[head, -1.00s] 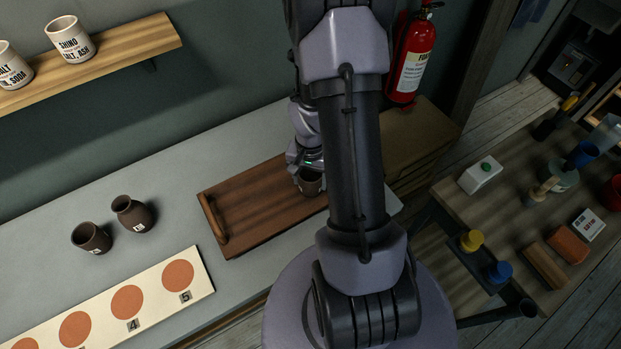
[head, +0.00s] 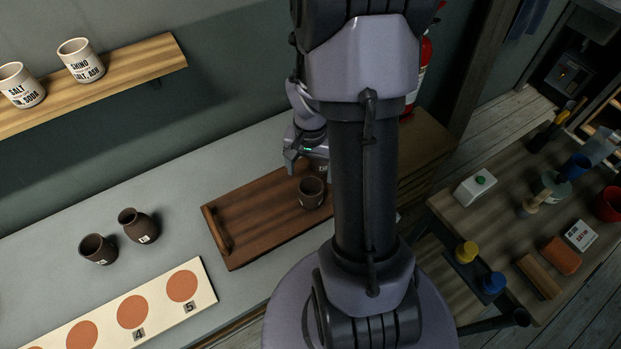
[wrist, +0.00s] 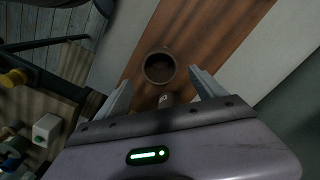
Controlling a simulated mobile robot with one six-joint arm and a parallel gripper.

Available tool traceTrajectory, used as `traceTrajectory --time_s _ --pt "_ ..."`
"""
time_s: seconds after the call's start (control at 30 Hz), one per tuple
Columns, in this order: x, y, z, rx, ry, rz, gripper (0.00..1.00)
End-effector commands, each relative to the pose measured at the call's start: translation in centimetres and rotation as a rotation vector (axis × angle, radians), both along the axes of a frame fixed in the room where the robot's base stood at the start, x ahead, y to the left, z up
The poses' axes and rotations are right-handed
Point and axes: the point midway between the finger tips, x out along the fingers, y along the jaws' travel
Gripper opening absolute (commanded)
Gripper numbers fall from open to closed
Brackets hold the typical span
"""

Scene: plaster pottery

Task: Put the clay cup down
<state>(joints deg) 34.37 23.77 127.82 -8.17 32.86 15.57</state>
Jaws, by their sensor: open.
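A dark brown clay cup (head: 311,193) stands upright on the wooden tray (head: 250,230), towards its right end. In the wrist view, the cup (wrist: 159,67) shows its open mouth and looks empty. My gripper (head: 304,162) is open, behind and above the cup in the head view, and holds nothing. In the wrist view, its two fingers are spread, with the cup ahead of and between their tips.
Two dark vessels, a cup (head: 98,249) and a small jar (head: 138,225), stand on the grey counter left of the tray. A board (head: 208,288) with numbered orange circles lies in front. The tray's left half is clear. A tool table (head: 500,225) stands at right.

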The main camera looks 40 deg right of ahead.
Motion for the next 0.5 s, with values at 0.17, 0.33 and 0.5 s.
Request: traceTrajectory --time_s 0.17,0.33,0.5 --pt "0.0 0.0 1.3 0.0 0.001 0.0 0.8" --pt "1.0 1.8 4.2 -0.018 -0.045 0.049 0.8" --pt "1.3 11.4 15.0 -0.053 -0.246 0.276 0.8"
